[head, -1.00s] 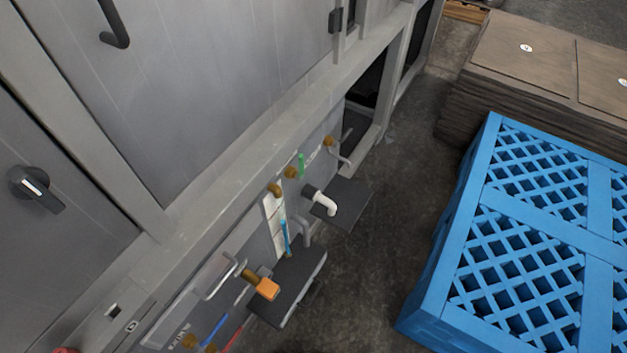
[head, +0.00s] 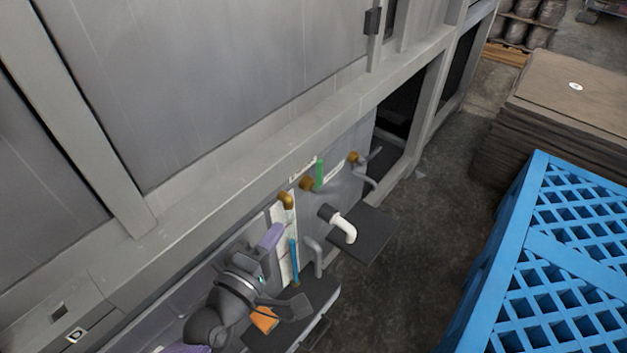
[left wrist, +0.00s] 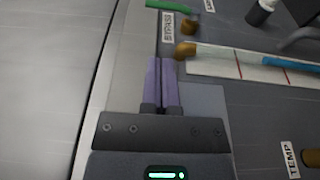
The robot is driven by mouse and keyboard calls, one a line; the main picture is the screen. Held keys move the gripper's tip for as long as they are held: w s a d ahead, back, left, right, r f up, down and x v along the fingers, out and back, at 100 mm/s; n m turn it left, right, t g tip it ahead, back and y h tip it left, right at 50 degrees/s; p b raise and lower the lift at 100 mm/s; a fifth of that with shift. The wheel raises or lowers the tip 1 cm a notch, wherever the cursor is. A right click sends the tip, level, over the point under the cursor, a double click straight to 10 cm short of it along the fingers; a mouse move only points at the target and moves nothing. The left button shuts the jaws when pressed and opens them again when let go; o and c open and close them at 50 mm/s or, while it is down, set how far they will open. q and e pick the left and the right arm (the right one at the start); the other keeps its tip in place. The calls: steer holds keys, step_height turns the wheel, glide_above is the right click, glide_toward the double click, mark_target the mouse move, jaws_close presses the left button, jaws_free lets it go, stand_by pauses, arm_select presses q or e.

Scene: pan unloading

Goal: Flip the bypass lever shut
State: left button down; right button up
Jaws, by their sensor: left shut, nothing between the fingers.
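A green lever (head: 319,174) stands upright beside a brass fitting (head: 306,184) on the grey machine panel. A small label lies by it; its text is too small to be sure of in the head view. In the left wrist view the green lever (left wrist: 168,5) shows at the top edge, near the label (left wrist: 167,27), which I cannot read for certain. My left gripper (head: 272,235) has purple fingers, shut and empty, in front of the panel and short of the green lever. The fingers also show in the left wrist view (left wrist: 161,84).
A brass elbow (head: 286,200) tops a white gauge plate with a blue tube (head: 294,262). A blue crate (head: 530,240) stands right; dark floor lies between.

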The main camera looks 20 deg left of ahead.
mark_target(318, 172)
arm_select(q)
steer(key=w+b, duration=0.1)
steer(key=w, duration=0.3)
steer(key=w+d+b, duration=0.1)
steer(key=w, duration=0.3)
steer(key=w+b, duration=0.1)
steer(key=w, duration=0.3)
steer(key=shift+w+d+f, duration=0.2)
steer(key=shift+w+d, duration=0.1)
steer(key=shift+w+r+b, duration=0.2)
steer(key=shift+w+b, duration=0.15)
steer(key=shift+w, duration=0.15)
arm_select(e)
steer(key=f, duration=0.1)
steer(key=s+f, duration=0.1)
steer(key=f, duration=0.1)
steer(key=shift+s+a, duration=0.2)
steer(key=shift+s, duration=0.15)
